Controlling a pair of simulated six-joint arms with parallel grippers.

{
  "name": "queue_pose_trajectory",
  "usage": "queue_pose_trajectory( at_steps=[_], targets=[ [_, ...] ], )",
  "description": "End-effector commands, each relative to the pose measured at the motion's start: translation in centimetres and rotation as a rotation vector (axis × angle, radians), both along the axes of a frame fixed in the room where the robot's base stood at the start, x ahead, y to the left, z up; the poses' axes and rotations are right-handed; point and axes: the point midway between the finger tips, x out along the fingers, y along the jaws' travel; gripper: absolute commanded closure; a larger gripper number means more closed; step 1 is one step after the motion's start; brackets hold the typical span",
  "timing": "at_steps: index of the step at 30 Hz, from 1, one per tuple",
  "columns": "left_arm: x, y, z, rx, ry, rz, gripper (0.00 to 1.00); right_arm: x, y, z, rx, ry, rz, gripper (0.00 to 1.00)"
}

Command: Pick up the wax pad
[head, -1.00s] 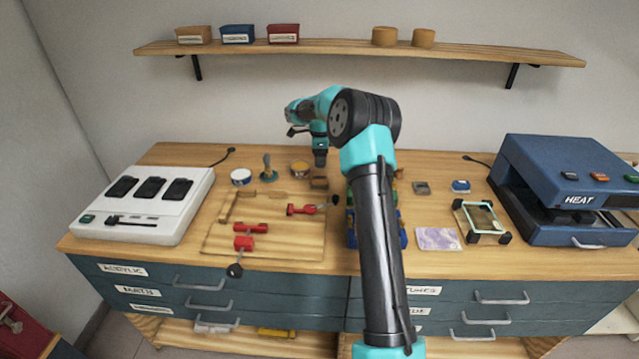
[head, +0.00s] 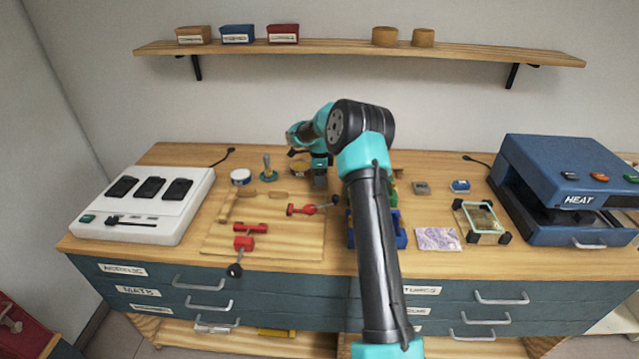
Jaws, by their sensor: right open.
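My right gripper (head: 320,183) is open and points down at the back middle of the bench, low over the spot of a small brown block that looks like the wax pad. The gripper now hides nearly all of that block, so I cannot tell whether the fingers are around it or above it. A round tin with a yellowish top (head: 298,168) is just left of the gripper, partly covered by it. My left gripper is not in view.
A wooden board (head: 270,240) with red clamps (head: 245,243) lies in front. A stamp-like tool (head: 267,172) and a white-topped tin (head: 240,177) stand left. Coloured bins (head: 400,232) are partly behind my arm. A blue heat press (head: 560,185) stands right.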

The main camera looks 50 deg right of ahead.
Motion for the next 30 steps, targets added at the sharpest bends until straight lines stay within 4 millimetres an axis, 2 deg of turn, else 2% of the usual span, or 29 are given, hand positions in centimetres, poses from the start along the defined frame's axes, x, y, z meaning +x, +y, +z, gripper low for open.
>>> queue_pose_trajectory(
  at_steps=[1,5,20,30],
  targets=[
    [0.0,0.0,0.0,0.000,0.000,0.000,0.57,-0.1,0.0,-0.7,0.001,0.002,0.000,0.36],
    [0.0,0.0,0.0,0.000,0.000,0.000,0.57,-0.1,0.0,-1.7,0.000,0.001,0.000,0.36],
    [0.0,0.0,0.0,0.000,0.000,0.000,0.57,0.0,0.0,-1.7,0.000,0.000,0.000,0.37],
    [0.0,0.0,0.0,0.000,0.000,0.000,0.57,0.0,0.0,-1.7,0.000,0.000,0.000,0.70]
  ],
)
